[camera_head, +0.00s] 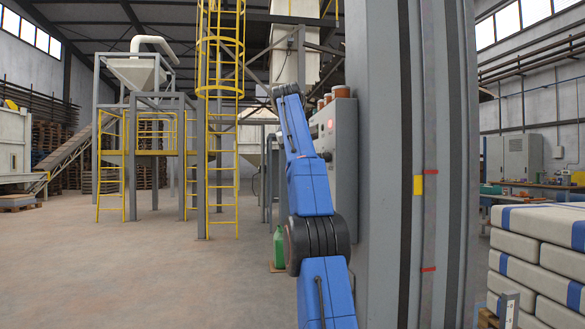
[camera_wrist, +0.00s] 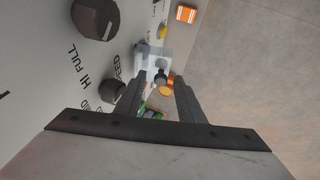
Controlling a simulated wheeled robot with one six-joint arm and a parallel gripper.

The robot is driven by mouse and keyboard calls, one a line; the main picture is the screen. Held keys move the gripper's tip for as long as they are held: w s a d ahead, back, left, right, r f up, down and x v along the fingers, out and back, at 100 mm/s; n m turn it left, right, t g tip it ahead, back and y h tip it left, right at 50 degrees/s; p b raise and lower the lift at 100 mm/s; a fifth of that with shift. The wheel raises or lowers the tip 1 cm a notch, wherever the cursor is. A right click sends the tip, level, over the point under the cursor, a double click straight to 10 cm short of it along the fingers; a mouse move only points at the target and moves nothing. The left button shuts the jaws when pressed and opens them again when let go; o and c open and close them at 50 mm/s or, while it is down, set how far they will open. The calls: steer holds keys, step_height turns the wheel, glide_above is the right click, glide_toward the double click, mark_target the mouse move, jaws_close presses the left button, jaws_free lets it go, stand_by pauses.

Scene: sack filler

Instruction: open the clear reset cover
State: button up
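The clear reset cover (camera_wrist: 150,55) shows in the wrist view as a small see-through box on the pale panel face, just past my fingertips. A dark round knob-like part (camera_wrist: 160,77) shows at its near side, in line with the gap between my fingers. My gripper (camera_wrist: 161,82) is open, its two dark fingers apart on either side of that gap. I cannot tell whether a fingertip touches the cover. In the head view the grey control box (camera_head: 343,135) stands behind my blue arm, which hides part of its face; the cover is not distinguishable there.
Dark knobs (camera_wrist: 95,18) and printed labels lie left of my fingers in the wrist view. A yellow button (camera_wrist: 162,32) and an orange item (camera_wrist: 186,14) are farther off. A large grey column (camera_head: 395,200) stands right of my arm; stacked sacks (camera_head: 540,255) are at right.

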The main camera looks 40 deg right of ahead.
steer(key=shift+s+a+r, duration=0.1)
steer(key=shift+a+r, duration=0.15)
steer(key=shift+r, duration=0.05)
steer(key=s+a, duration=0.4)
steer(key=a, duration=0.7)
steer(key=shift+s, duration=0.15)
stand_by(0.5)
